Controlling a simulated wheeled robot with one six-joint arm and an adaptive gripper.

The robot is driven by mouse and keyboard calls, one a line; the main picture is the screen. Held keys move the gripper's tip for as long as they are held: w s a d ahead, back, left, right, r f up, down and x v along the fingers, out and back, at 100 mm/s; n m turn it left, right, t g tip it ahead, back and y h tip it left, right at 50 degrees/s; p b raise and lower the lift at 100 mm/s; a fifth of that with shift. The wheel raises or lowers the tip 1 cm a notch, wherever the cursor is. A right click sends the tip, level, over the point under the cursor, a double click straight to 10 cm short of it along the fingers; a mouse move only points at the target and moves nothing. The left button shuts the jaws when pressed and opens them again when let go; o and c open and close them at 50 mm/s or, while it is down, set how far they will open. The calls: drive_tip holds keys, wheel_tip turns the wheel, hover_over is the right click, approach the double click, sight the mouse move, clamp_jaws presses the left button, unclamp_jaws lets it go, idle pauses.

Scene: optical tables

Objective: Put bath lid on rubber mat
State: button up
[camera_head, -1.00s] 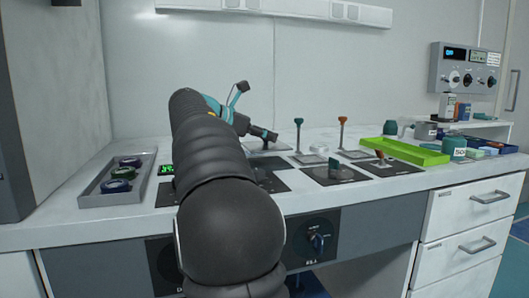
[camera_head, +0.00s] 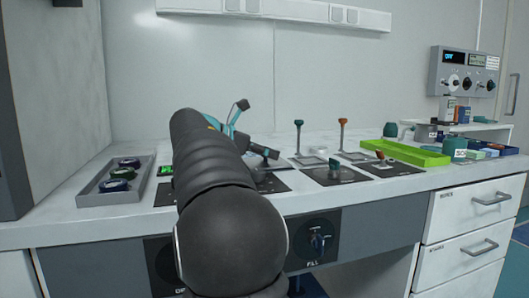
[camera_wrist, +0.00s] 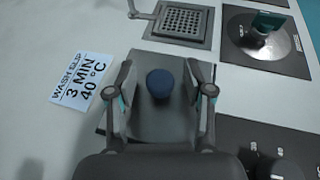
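The bath lid (camera_wrist: 178,122), a grey plate with a round dark blue knob (camera_wrist: 160,84), lies below my gripper in the wrist view. My gripper (camera_wrist: 160,92) is open, with one finger on each side of the knob and a gap on both sides. In the head view my arm hides most of the bath and the lid. I cannot tell for certain which dark flat surface is the rubber mat; one dark square plate (camera_wrist: 237,52) with a metal disc and a teal part lies at the upper right of the wrist view.
A perforated metal plate (camera_wrist: 184,22) lies beyond the lid, and a wash label (camera_wrist: 81,80) lies left. Black knobs (camera_wrist: 284,168) are at lower right. In the head view, a grey tray (camera_head: 93,193) holds dark rolls; a green tray (camera_head: 403,153) stands right.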

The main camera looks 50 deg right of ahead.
drive_tip(key=shift+r, duration=0.15)
drive_tip(key=shift+w+a+r, duration=0.1)
drive_tip(key=shift+a+r, duration=0.05)
drive_tip(key=shift+a, duration=0.2)
drive_tip(key=p+v, duration=0.2)
drive_tip(key=v, duration=0.9)
